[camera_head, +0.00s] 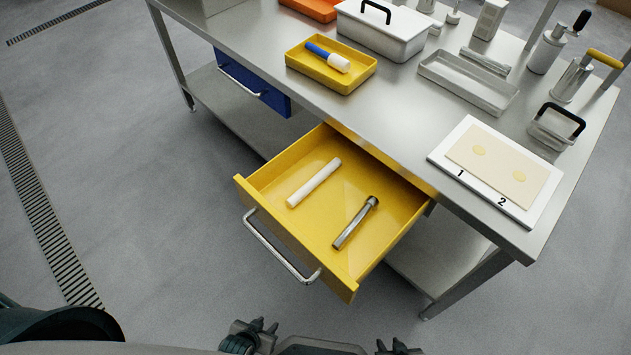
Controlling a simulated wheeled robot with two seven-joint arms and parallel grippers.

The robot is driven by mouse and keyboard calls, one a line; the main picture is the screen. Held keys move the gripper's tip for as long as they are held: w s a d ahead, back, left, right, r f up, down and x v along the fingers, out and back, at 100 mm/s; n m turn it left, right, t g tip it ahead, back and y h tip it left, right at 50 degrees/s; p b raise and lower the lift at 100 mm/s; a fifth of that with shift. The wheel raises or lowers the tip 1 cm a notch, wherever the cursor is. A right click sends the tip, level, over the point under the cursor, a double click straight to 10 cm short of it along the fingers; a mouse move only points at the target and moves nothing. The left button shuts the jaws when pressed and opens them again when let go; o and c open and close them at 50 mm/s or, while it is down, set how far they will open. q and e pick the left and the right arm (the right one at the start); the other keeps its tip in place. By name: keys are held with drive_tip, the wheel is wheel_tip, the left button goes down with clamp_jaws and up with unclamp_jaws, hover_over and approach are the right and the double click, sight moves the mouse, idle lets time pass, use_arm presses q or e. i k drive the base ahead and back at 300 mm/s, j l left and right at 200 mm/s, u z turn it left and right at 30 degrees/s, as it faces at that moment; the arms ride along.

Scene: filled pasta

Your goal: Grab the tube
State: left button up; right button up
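The yellow drawer (262,178) is pulled out from under the steel table. A plain white tube (314,183) lies in its left part. A grey metal tube-like tool (352,228) with a wider collar at its far end lies to the right, apart from the white tube. Dark parts that look like my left gripper (262,328) and my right gripper (398,348) show at the bottom edge. Both are well short of the drawer. They are mostly cut off, so their opening is unclear. I see nothing held in them.
The drawer's metal handle (282,250) faces me. On the steel table (395,115) are a yellow tray (300,66) with a blue-and-white tool, a white lidded box (380,30), a grey tray (468,82) and a white board (545,205) with dough. A blue drawer (270,95) is slightly open.

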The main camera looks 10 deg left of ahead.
sight(372, 202)
drive_tip(key=k+j+z, duration=0.2)
drive_tip(key=z, duration=0.2)
drive_tip(key=k+j+z, duration=0.1)
drive_tip(key=z, duration=0.25)
drive_tip(key=k+z, duration=0.4)
drive_tip(key=i+j, duration=0.05)
drive_tip(key=i, duration=0.05)
